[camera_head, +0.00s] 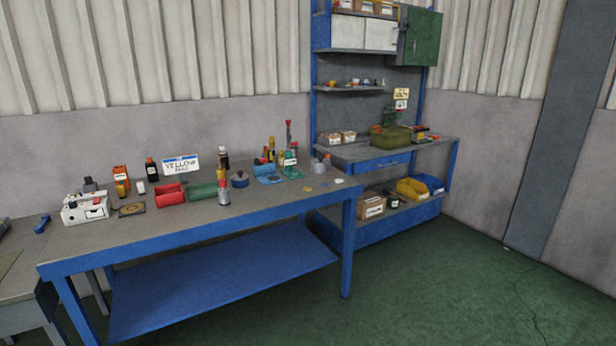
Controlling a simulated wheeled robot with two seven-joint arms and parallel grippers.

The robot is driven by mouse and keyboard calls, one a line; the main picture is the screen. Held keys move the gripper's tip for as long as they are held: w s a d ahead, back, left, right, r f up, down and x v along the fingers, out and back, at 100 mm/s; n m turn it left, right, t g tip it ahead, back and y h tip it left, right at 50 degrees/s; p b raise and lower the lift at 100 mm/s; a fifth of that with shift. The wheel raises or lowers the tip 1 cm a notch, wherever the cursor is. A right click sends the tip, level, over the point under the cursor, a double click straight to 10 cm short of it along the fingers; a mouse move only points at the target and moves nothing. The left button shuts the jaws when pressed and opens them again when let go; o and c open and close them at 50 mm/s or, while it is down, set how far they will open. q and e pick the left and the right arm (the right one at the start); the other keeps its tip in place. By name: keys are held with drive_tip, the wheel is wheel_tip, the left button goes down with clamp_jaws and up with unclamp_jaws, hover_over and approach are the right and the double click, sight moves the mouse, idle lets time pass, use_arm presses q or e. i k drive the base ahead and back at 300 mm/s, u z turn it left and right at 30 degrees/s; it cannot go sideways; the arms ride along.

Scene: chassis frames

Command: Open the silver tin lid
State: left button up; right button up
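A small silver-grey tin (319,168) stands on the blue-framed workbench (265,204), near its back right corner. It is small in the picture, and I cannot tell whether its lid is on or open. A dark blue round tin (240,180) stands further left on the same bench. Neither of my grippers is in view, and nothing is seen touching the tins.
A shelved workstation (385,152) stands behind on the right. The green floor (450,290) in front and to the right is clear.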

sight(240, 176)
drive_tip(key=z, duration=1.05)
drive_tip(key=i, duration=2.15)
drive_tip(key=u, duration=0.95)
drive_tip(key=i, duration=0.55)
drive_tip(key=u, duration=0.4)
